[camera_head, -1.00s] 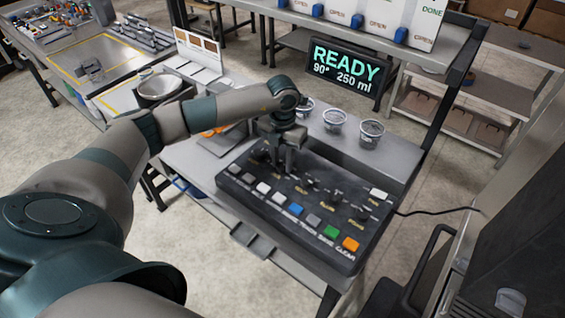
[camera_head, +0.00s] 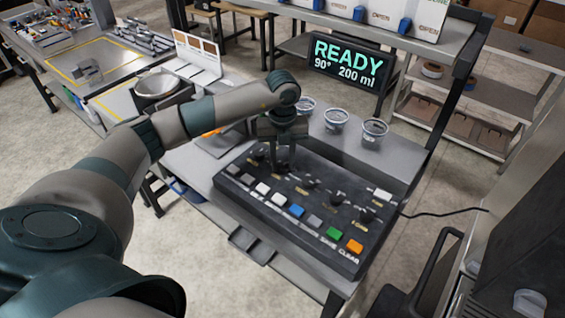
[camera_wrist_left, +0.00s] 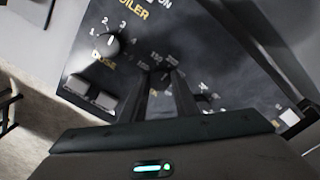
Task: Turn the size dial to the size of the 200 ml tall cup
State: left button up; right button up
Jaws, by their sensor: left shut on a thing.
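My left gripper (camera_head: 283,166) reaches down onto the black control panel (camera_head: 232,200) and is shut on one of its dials. In the left wrist view my left gripper's fingers (camera_wrist_left: 168,80) close around the size dial, which they mostly hide; printed numbers show beside it. The dose dial (camera_wrist_left: 113,47), marked 1 to 4, is to its left and apart from the fingers. The display (camera_head: 347,62) behind the panel reads READY, 90°, 200 ml. My right gripper is not in view.
Several clear cups (camera_head: 335,119) stand on the grey surface behind the panel. A row of coloured buttons, with a green one (camera_head: 334,233) and an orange one (camera_head: 355,246), lines the panel's front. More dials lie to the right of my gripper. A black cable (camera_head: 440,213) leaves the right side.

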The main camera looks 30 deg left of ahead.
aim_at(282, 165)
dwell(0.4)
pick_arm(q)
jog(key=o, duration=1.1)
jog(key=shift+c, duration=0.2)
jog(key=shift+r, duration=0.15)
jog(key=shift+r+b, duration=0.35)
jog(key=shift+r, duration=0.2)
notch_tip(282, 165, up, 16)
jog(key=b, duration=0.3)
jog(key=shift+b, duration=0.3)
